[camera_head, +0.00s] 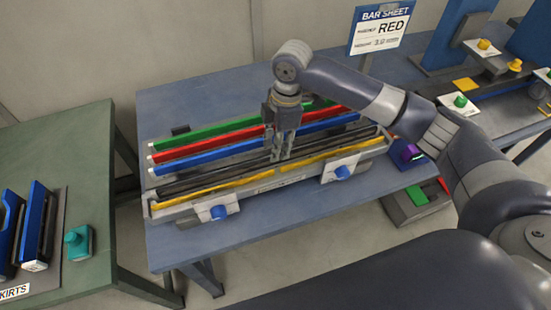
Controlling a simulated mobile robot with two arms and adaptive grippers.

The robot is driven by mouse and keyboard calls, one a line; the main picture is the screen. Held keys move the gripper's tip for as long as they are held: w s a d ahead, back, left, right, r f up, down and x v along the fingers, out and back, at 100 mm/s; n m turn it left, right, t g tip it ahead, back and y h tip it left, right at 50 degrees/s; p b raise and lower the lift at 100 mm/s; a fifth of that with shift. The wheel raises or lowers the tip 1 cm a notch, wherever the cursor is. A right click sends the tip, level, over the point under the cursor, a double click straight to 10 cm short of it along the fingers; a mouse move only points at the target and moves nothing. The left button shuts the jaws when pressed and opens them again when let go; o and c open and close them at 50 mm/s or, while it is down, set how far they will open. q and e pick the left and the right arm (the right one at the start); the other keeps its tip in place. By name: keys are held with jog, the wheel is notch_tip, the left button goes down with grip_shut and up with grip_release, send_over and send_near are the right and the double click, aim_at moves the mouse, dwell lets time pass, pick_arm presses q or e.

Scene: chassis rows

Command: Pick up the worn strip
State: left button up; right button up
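Coloured strips lie side by side in a long grey chassis (152,209) on the blue table: green (205,137), red (205,150), blue (205,163), black (205,182) and yellow (215,191). I cannot tell by its surface which strip is worn. My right gripper (281,157) points down over the middle of the chassis, its fingertips at the black strip. The fingers look close together, but whether they are closed on the strip is too small to tell. They hide part of the strips behind. My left gripper is not in view.
A sign reading "BAR SHEET" and "RED" (380,27) stands behind the table. Two blue knobs (218,212) (342,172) sit on the chassis front. A green table (60,150) with blue parts is at left.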

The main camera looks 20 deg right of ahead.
notch_tip(320, 180, down, 4)
jog(key=shift+f+p, duration=0.15)
jog(key=shift+p, duration=0.4)
grip_shut()
jog(key=shift+a, duration=0.1)
jog(key=shift+w+r, duration=0.1)
jog(key=shift+r, duration=0.1)
